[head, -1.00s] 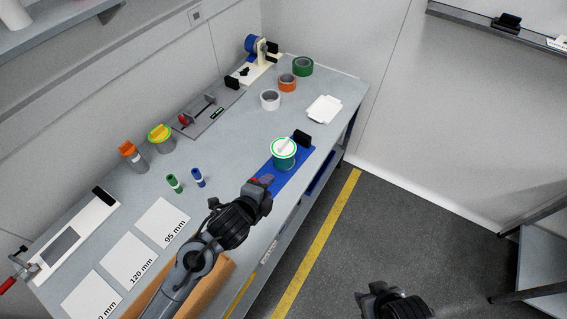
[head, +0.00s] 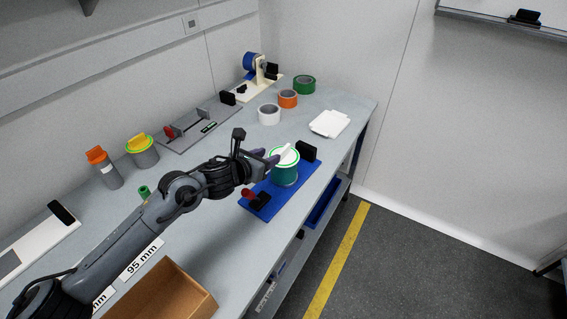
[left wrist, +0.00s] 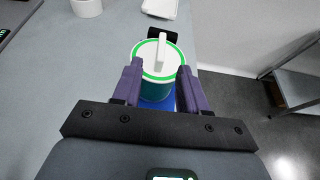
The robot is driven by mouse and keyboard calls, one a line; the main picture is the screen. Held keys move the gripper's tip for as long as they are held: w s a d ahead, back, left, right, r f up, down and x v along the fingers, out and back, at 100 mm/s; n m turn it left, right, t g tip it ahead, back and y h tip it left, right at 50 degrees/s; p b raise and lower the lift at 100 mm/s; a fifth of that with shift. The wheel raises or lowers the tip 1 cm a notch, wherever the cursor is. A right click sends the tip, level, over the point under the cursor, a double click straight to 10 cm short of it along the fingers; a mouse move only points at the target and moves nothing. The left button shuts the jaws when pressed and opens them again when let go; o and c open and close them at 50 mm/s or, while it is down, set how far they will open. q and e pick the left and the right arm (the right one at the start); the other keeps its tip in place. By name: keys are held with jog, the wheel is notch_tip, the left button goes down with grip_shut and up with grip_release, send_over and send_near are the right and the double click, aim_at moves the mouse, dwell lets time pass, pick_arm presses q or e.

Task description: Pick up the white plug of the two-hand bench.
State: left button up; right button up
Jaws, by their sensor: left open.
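The white plug (head: 287,154) has a bar-shaped handle and a green-ringed top. It sits in the teal cylinder (head: 285,174) on the blue base of the two-hand bench (head: 262,205). In the left wrist view the plug (left wrist: 161,55) stands upright, straight ahead. My left gripper (head: 268,158) is open beside the plug's handle in the head view. In the left wrist view its two purple fingers (left wrist: 158,75) stand on either side of the plug, with nothing gripped. Whether they touch it, I cannot tell. My right gripper is out of view.
On the bench base are a red knob (head: 249,194) and a black block (head: 306,151). White (head: 269,114), orange (head: 288,99) and green (head: 304,85) tape rolls and a white tray (head: 329,123) stand behind. A cardboard box (head: 165,295) is at the front.

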aim_at(282, 150)
pick_arm(q)
jog(key=x, duration=0.4)
jog(key=shift+d+b, duration=0.15)
jog(key=shift+b, duration=0.2)
jog(key=shift+b+x, duration=0.9)
jog(key=shift+x, duration=1.8)
jog(key=shift+r, duration=0.1)
grip_shut()
